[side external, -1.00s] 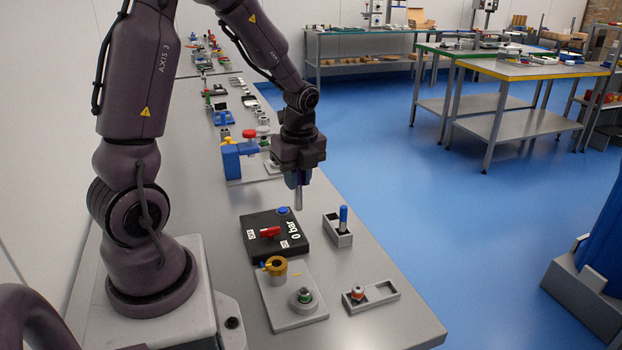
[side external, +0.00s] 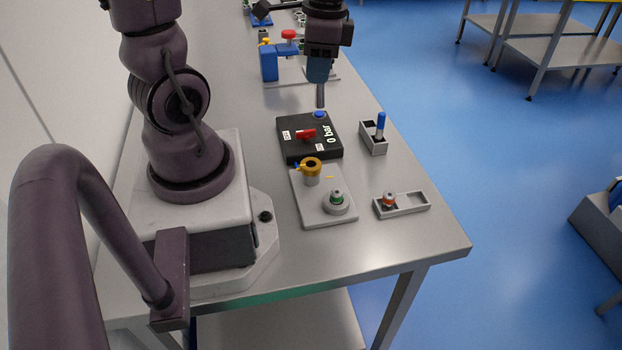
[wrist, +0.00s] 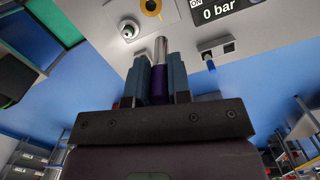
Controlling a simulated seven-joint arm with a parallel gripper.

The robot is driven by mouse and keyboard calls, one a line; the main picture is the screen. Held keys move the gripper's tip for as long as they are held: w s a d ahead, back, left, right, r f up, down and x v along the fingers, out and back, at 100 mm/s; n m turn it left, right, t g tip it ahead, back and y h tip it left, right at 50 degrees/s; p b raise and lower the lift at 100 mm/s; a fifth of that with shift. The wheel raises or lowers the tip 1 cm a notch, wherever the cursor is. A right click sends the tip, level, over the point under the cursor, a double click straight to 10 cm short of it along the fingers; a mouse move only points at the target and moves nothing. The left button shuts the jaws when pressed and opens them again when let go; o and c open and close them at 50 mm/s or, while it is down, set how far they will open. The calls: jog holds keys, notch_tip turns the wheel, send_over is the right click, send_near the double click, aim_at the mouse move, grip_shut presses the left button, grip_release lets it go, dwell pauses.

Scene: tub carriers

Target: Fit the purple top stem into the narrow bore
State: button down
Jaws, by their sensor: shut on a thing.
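My gripper (side external: 319,80) is shut on the purple top stem (wrist: 160,85), with the purple part between the blue-grey fingers in the wrist view. Its silver shaft (side external: 320,97) points down in the side view, above the bench behind or over the back of the black panel. A pale plate (side external: 310,206) carries a yellow-ringed cup (side external: 311,164) with a dark opening and a low round boss (side external: 336,202) with a green band. Both also show in the wrist view, the cup (wrist: 151,6) and the boss (wrist: 128,30). I cannot tell which opening is the narrow bore.
The black panel (side external: 297,151) has a red handle, a blue button and "0 bar" lettering. A grey holder (side external: 374,144) bears a blue-topped pin (side external: 381,124). A two-pocket tray (side external: 410,204) holds an orange-banded piece (side external: 388,199); its right pocket is empty. A blue fixture (side external: 269,65) stands behind.

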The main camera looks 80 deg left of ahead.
jog(key=f+n, duration=0.1)
jog(key=f, duration=0.4)
jog(key=s+d+f+n, duration=0.1)
jog(key=f+n, duration=0.1)
jog(key=f, duration=0.4)
jog(key=f+n, duration=0.2)
jog(key=f, duration=0.3)
jog(key=shift+s+d+f, duration=0.4)
jog(key=shift+f, duration=0.1)
jog(key=c, duration=1.1)
grip_release()
jog(key=shift+o, duration=0.2)
